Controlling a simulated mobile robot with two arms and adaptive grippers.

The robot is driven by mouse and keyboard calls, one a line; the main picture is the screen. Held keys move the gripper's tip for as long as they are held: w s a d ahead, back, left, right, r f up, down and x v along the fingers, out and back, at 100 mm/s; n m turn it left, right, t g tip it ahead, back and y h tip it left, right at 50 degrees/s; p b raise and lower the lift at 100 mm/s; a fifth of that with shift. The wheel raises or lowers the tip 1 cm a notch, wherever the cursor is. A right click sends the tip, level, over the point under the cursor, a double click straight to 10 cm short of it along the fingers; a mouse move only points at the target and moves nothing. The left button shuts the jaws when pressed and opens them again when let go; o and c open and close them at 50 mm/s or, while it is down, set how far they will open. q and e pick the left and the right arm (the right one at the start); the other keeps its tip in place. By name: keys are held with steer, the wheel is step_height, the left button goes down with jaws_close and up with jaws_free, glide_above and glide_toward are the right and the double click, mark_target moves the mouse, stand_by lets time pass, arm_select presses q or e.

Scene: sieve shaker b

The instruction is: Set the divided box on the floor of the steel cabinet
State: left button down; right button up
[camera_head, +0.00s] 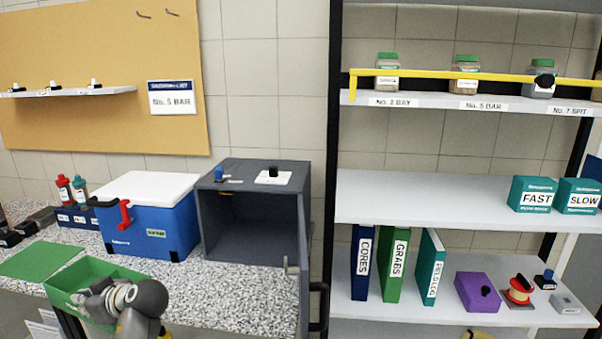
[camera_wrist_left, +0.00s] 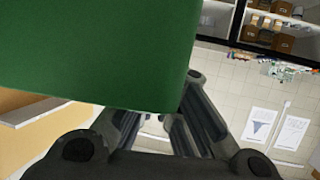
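The green box (camera_head: 75,275), which I take to be the divided box, is at the lower left of the head view, at the front edge of the counter. Its dividers cannot be made out. My left gripper (camera_head: 112,300) is at its near right side and appears shut on it. In the left wrist view the green box (camera_wrist_left: 90,55) fills the upper left and hides the fingertips (camera_wrist_left: 165,115). The dark grey steel cabinet (camera_head: 218,170) stands on the counter to the right, its front open and its inside looking empty. My right gripper is not in view.
A blue cooler (camera_head: 170,232) with a white lid stands left of the cabinet. The cabinet's door (camera_head: 303,270) stands open at its right side. A green mat (camera_head: 38,261) lies on the speckled counter (camera_head: 235,300), which is bare before the cabinet. Shelves (camera_head: 430,185) stand right.

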arm_select(q)
steer(key=s+d+r+m+t+h+b, duration=0.1)
steer(key=s+d+r+m+t+h, duration=0.2)
steer(key=d, duration=0.6)
steer(key=s+d+r+m+t+h+b, duration=0.1)
steer(key=s+d+r+m+t+h, duration=0.1)
steer(key=d+m+h, duration=0.3)
steer(key=s+d+r+m+t+h+b, duration=0.1)
steer(key=s+d+r+m+t+h, duration=0.2)
steer(key=d, duration=1)
steer(key=r+m+t+h, duration=0.1)
steer(key=m, duration=0.2)
steer(key=shift+s+d+r+h, duration=0.15)
steer(key=shift+s+d+h, duration=0.15)
steer(key=shift+w, duration=0.1)
